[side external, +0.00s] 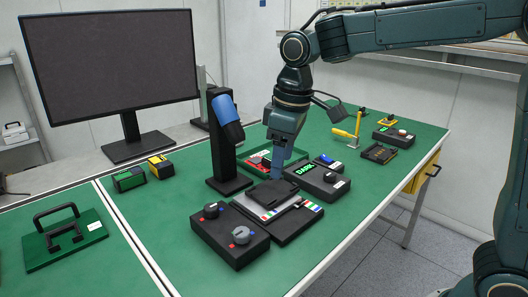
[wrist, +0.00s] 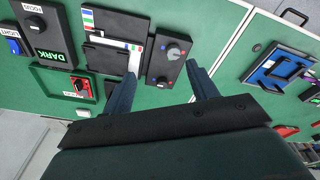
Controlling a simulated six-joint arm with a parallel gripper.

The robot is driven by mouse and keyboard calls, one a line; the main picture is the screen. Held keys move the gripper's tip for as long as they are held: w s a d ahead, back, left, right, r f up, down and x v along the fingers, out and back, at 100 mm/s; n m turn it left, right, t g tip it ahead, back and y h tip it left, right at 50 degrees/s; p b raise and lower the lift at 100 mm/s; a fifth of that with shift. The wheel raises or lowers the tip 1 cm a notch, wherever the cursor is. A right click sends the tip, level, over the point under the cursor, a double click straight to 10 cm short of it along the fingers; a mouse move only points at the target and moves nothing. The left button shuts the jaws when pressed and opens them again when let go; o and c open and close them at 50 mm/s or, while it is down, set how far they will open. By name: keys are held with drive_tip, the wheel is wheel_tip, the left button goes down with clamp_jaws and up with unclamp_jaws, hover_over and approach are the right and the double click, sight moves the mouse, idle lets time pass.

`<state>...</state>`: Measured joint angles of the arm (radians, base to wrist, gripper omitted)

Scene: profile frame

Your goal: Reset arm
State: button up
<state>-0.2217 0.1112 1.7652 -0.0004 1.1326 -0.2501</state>
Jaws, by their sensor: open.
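My gripper (side external: 278,172) hangs pointing down over the green bench, close to the flat black stage (side external: 270,192); touching or apart cannot be told. In the wrist view my gripper (wrist: 160,70) has its two fingers spread with nothing held between them. The control box with two knobs (side external: 230,234) shows beyond the fingers in the wrist view (wrist: 169,48). The stage unit with coloured strips (wrist: 108,38) lies beside it. A black upright stand with a blue-ended head (side external: 226,110) rises just left of my gripper.
A box with a green "DARK" display (side external: 318,180) lies right of the stage. A green tray (side external: 251,163) with red contents lies behind. A large monitor (side external: 112,62) stands at back left. A green plate with a black handle (side external: 66,239) lies front left. The right front bench strip is clear.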

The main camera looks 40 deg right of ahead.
drive_tip(key=s+d+m+t, duration=0.2)
drive_tip(key=s+d, duration=0.2)
drive_tip(key=s, duration=0.6)
drive_tip(key=s+d+f+m+t, duration=0.1)
drive_tip(key=s+d, duration=0.4)
drive_tip(key=s, duration=0.6)
drive_tip(key=shift+s+m+t, duration=0.25)
drive_tip(key=shift+m+t, duration=0.25)
drive_tip(key=shift+m, duration=0.7)
